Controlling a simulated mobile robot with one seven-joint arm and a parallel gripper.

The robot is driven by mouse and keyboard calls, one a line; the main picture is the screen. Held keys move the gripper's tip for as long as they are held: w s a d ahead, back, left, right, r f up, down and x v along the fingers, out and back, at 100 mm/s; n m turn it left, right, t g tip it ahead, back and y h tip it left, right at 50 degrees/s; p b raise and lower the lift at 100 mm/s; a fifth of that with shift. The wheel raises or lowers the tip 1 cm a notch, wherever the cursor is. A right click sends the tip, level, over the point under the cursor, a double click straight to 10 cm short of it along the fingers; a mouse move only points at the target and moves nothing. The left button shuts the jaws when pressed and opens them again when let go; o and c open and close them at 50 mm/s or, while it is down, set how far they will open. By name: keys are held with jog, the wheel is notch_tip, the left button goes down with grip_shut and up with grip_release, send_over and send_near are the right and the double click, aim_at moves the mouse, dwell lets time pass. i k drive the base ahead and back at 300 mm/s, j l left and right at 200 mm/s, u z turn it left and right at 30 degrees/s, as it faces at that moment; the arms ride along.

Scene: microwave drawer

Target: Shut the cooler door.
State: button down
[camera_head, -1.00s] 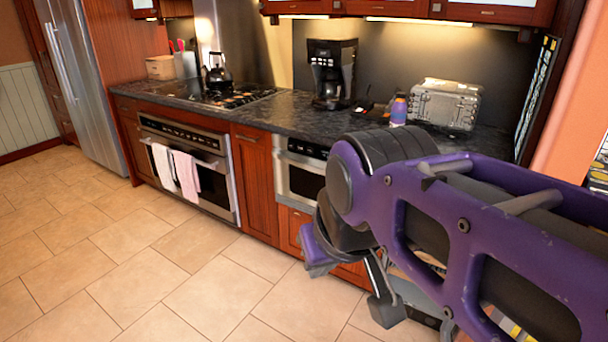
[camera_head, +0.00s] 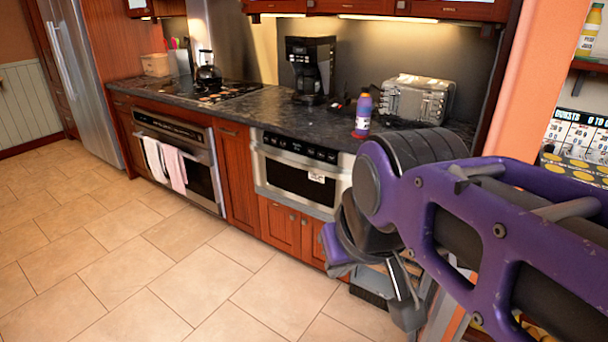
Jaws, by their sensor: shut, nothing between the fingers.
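My purple and black arm fills the right foreground. My gripper (camera_head: 403,305) hangs below its round black joint, seen from behind and partly hidden by my own links; it is shut and holds nothing. The cooler door is not clearly visible. The area right of the microwave drawer, under the counter, is mostly covered by my arm. A dark low panel (camera_head: 372,286) shows behind my gripper near the floor; I cannot tell whether it belongs to the cooler. I cannot tell whether my gripper touches anything.
The microwave drawer (camera_head: 292,170) is shut, left of my arm. A purple bottle (camera_head: 363,115), toaster (camera_head: 418,100) and coffee maker (camera_head: 309,68) stand on the counter (camera_head: 240,122). An orange wall edge (camera_head: 512,95) is at right. The tiled floor (camera_head: 150,270) at left is clear.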

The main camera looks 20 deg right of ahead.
aim_at(445, 307)
jog(key=k+l, duration=0.1)
jog(key=l, duration=0.7)
jog(key=k+l+z, duration=0.1)
jog(key=l, duration=1.45)
jog(key=k+z, duration=0.05)
